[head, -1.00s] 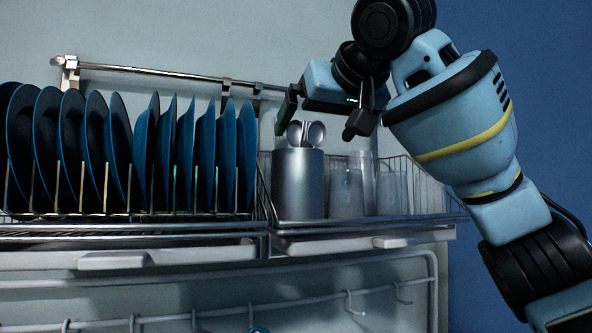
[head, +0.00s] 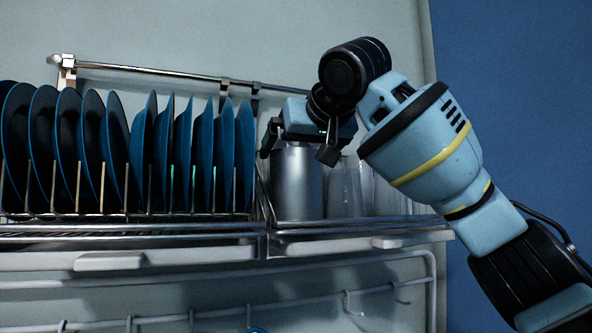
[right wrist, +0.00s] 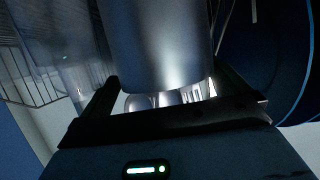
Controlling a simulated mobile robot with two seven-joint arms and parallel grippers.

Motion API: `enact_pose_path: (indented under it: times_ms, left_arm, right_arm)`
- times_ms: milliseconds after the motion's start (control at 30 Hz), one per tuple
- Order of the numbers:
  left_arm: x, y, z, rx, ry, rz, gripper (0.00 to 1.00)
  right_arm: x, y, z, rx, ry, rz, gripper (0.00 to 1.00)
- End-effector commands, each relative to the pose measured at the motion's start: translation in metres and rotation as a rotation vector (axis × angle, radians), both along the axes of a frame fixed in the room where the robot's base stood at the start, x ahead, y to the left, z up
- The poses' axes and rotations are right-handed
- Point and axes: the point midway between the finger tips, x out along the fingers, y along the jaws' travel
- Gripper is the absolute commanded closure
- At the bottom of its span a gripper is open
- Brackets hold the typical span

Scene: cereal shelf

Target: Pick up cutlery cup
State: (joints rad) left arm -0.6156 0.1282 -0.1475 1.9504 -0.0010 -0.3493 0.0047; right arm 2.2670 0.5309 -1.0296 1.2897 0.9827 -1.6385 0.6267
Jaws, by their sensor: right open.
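The cutlery cup (head: 297,186) is a plain silver metal cylinder, upright in the right part of the dish rack. My right gripper (head: 298,147) is above it and open, with one finger on each side of its top edge. In the right wrist view the cup (right wrist: 160,45) appears upside down between the two open fingers (right wrist: 168,92). Rounded spoon ends and other cutlery (right wrist: 168,99) show past its rim there. The cutlery is hidden behind my gripper in the head view. I cannot tell whether either finger touches the cup. My left gripper is not in view.
Clear glasses (head: 345,190) stand close to the right of the cup. Several dark blue plates (head: 118,150) stand in the rack to the left. A metal rail (head: 150,74) runs along the wall behind. Hooks (head: 348,303) hang below the shelf.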

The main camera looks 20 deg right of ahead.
Motion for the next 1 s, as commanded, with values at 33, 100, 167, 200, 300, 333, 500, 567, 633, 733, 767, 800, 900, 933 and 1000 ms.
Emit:
enact_pose_path:
  times_ms: [33, 100, 167, 200, 300, 333, 500, 567, 633, 733, 767, 800, 900, 933, 1000]
  left_arm:
    - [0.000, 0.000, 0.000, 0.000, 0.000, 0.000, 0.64]
    - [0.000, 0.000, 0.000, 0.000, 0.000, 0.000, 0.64]
    - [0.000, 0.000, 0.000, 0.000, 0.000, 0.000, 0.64]
    - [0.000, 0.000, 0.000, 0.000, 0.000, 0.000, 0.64]
    - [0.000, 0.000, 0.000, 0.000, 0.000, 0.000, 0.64]
    - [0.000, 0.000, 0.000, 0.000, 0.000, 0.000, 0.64]
    - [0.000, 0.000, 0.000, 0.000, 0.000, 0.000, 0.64]
    - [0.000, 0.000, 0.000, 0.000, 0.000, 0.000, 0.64]
    - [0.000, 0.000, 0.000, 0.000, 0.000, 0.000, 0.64]
    - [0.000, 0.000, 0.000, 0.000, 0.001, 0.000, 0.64]
    - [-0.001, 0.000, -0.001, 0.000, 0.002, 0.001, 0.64]
    - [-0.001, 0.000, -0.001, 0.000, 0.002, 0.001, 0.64]
    - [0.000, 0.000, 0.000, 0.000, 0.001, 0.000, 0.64]
    - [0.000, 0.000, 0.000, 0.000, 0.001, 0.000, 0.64]
    - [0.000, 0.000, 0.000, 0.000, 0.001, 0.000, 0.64]
  right_arm:
    - [0.000, 0.000, 0.000, 0.000, 0.000, 0.000, 0.00]
    - [0.000, 0.000, 0.000, 0.000, 0.000, 0.000, 0.09]
    - [0.000, 0.000, 0.000, 0.000, 0.000, 0.000, 0.17]
    - [0.000, 0.000, 0.000, 0.000, 0.000, 0.000, 0.22]
    - [0.000, 0.000, 0.000, 0.000, 0.000, 0.000, 0.35]
    - [0.000, 0.000, 0.000, 0.000, 0.000, 0.000, 0.38]
    - [0.000, 0.000, 0.001, 0.000, -0.002, 0.001, 0.39]
    - [0.000, 0.000, 0.001, 0.000, -0.002, 0.001, 0.39]
    - [-0.001, 0.001, 0.002, 0.000, -0.002, 0.001, 0.39]
    - [-0.003, 0.001, 0.006, 0.000, -0.004, 0.003, 0.39]
    - [-0.004, 0.002, 0.008, 0.001, -0.004, 0.003, 0.39]
    - [-0.005, 0.002, 0.010, 0.001, -0.003, 0.003, 0.39]
    - [-0.005, 0.001, 0.019, 0.001, -0.004, 0.001, 0.39]
    - [-0.005, 0.002, 0.022, 0.001, -0.004, 0.001, 0.39]
    - [-0.006, 0.002, 0.030, 0.001, -0.005, 0.001, 0.39]
